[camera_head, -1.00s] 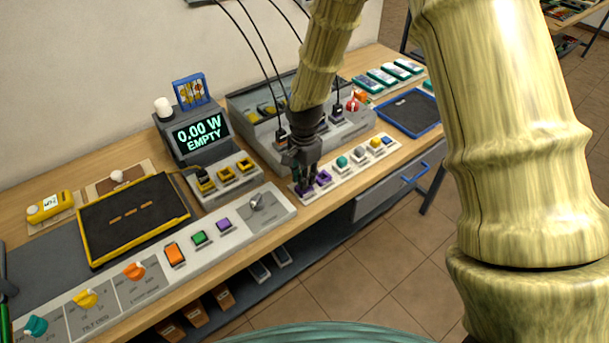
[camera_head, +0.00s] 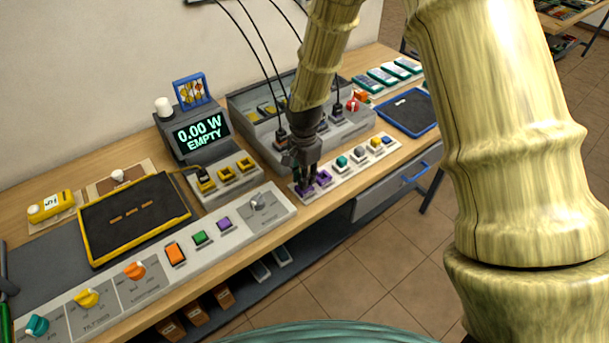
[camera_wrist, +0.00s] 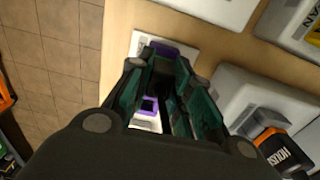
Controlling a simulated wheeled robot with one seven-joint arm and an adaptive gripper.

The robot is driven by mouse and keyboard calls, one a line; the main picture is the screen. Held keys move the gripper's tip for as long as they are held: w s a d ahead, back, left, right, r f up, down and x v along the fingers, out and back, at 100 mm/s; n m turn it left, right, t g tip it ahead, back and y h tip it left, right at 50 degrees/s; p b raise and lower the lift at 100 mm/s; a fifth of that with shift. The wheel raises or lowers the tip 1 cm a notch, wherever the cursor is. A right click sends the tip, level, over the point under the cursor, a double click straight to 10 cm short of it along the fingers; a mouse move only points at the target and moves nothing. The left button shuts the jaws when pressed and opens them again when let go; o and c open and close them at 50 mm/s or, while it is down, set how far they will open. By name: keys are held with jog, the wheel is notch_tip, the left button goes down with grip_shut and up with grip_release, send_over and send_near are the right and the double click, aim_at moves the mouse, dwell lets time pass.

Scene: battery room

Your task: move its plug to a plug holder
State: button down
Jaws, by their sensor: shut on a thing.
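My gripper (camera_head: 305,184) points down at the near end of a white strip and is shut. The thing between its fingers is mostly hidden, and I cannot tell what it is. A purple holder (camera_head: 324,178) sits beside the fingers on the strip. In the wrist view, a purple ring (camera_wrist: 150,104) shows between the green-padded fingers, with a purple piece (camera_wrist: 172,47) just beyond them. Black corded plugs, one at the left (camera_head: 281,137) and one at the right (camera_head: 337,112), stand in the grey case.
Yellow holders (camera_head: 227,174) stand in front of a display (camera_head: 201,134) reading 0.00 W EMPTY. A yellow-rimmed black tray (camera_head: 86,235) lies left, and a blue-rimmed tray (camera_head: 434,128) lies right. A switch panel (camera_head: 150,292) runs along the front edge.

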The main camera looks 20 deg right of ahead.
jog(key=shift+f, duration=0.5)
jog(key=c, duration=1.6)
grip_release()
jog(key=shift+o, duration=0.2)
jog(key=shift+r+p, duration=3.7)
jog(key=shift+r, duration=1.85)
